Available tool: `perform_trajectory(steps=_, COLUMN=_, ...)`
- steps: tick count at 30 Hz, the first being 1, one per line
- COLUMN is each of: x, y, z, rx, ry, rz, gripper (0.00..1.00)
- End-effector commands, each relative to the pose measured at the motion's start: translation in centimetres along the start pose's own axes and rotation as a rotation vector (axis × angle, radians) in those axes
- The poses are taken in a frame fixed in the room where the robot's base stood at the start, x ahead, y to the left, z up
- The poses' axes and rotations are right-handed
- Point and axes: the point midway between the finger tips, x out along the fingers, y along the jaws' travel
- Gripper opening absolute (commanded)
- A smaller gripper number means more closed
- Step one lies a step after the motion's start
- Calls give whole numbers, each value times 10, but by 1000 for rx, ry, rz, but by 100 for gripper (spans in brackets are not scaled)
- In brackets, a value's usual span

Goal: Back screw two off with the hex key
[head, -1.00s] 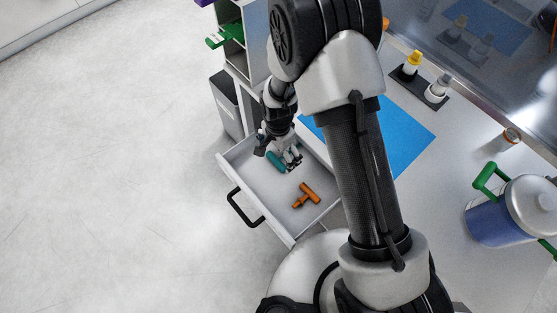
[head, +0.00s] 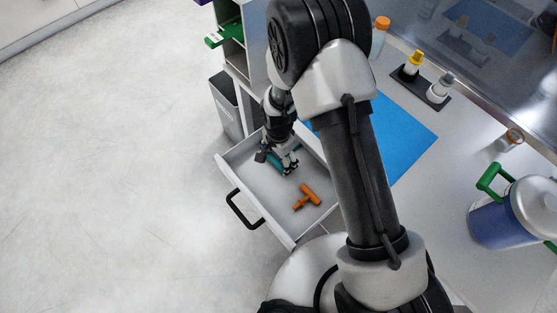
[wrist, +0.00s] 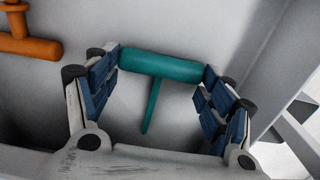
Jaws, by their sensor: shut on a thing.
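A teal T-handled tool, which looks like the hex key (wrist: 150,100), is in the wrist view with its thin shaft pointing toward the bottom of the picture. My gripper (wrist: 162,66) has its blue-padded fingers closed on the two ends of the teal handle. In the head view my gripper (head: 287,167) is inside the open drawer, with the teal hex key (head: 273,159) partly hidden by it. I cannot tell whether the key touches the drawer floor. No screw can be made out in either view.
An orange T-handled tool (head: 307,197) lies in the drawer (head: 265,212) near my gripper. The drawer walls stand close around. A blue mat (head: 405,140), small bottles (head: 413,63) and a blue pot (head: 495,225) are on the bench to the right.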

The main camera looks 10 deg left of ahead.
Motion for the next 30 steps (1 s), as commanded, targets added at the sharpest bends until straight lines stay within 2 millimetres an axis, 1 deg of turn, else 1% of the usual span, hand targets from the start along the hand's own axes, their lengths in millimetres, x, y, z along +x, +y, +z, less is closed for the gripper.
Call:
perform_trajectory(steps=1, x=0, y=0, z=0, rx=0, ry=0, rz=0, gripper=59)
perform_trajectory(steps=5, x=0, y=0, z=0, rx=0, ry=0, rz=0, gripper=50)
perform_trajectory(steps=6, x=0, y=0, z=0, rx=0, ry=0, rz=0, gripper=50)
perform_trajectory(steps=14, x=-2, y=0, z=0, rx=0, ry=0, rz=0, gripper=50)
perform_trajectory(steps=19, x=-17, y=-1, z=0, rx=0, ry=1, rz=-2, gripper=50)
perform_trajectory(steps=21, x=-14, y=0, z=12, rx=-6, ry=0, rz=1, gripper=50)
perform_trajectory(steps=23, x=-14, y=0, z=23, rx=-6, ry=0, rz=1, gripper=50)
perform_trajectory(steps=30, x=-13, y=0, z=69, rx=-7, ry=0, rz=2, gripper=50)
